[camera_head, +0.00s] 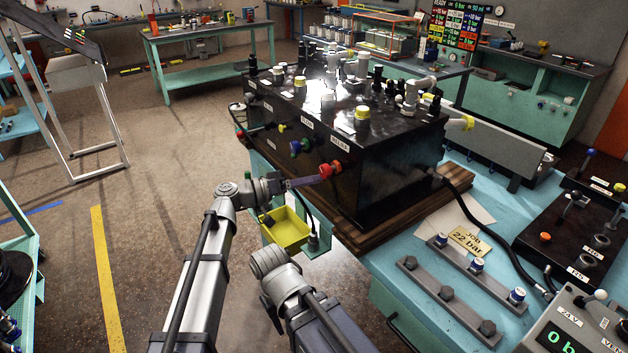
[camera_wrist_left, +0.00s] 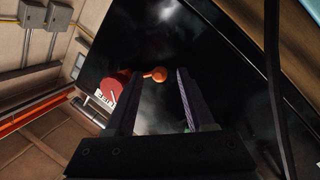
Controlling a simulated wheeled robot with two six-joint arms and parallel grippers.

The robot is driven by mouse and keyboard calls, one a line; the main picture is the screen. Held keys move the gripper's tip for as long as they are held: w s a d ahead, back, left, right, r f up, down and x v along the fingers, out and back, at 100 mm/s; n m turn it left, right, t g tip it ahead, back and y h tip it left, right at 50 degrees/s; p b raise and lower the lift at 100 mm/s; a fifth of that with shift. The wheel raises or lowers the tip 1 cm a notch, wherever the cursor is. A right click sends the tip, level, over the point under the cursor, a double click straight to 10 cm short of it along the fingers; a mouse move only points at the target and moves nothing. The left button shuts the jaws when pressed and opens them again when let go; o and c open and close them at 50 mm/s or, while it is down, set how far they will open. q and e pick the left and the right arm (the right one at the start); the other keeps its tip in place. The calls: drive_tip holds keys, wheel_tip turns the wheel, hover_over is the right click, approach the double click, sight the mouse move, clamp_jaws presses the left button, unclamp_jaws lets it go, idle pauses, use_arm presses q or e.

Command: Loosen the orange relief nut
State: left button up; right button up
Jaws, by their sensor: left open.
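The orange relief nut (camera_wrist_left: 155,74) shows in the left wrist view on the face of the black block, just beyond and between my fingertips. In the head view, an orange-red fitting (camera_head: 325,171) is at the front face of the black block (camera_head: 385,170), partly behind my gripper. A red round cap (camera_wrist_left: 114,85) sits beside the nut, near the left finger in the wrist view. My left gripper (camera_wrist_left: 156,88) is open, with a finger on either side of the nut's line; I see no contact. It also shows in the head view (camera_head: 312,180). My right gripper is not visible.
A yellow tray (camera_head: 286,229) hangs below the block's front edge. Blue and green fittings (camera_head: 299,146) stick out near the nut. A black hose (camera_head: 480,222) runs across the turquoise bench. A "22 bar" tag (camera_head: 467,240) and bolted bars lie to the right.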

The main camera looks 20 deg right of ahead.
use_arm(q)
drive_tip(key=shift+d, duration=0.1)
drive_tip(key=shift+c, duration=0.2)
clamp_jaws()
idle(0.4)
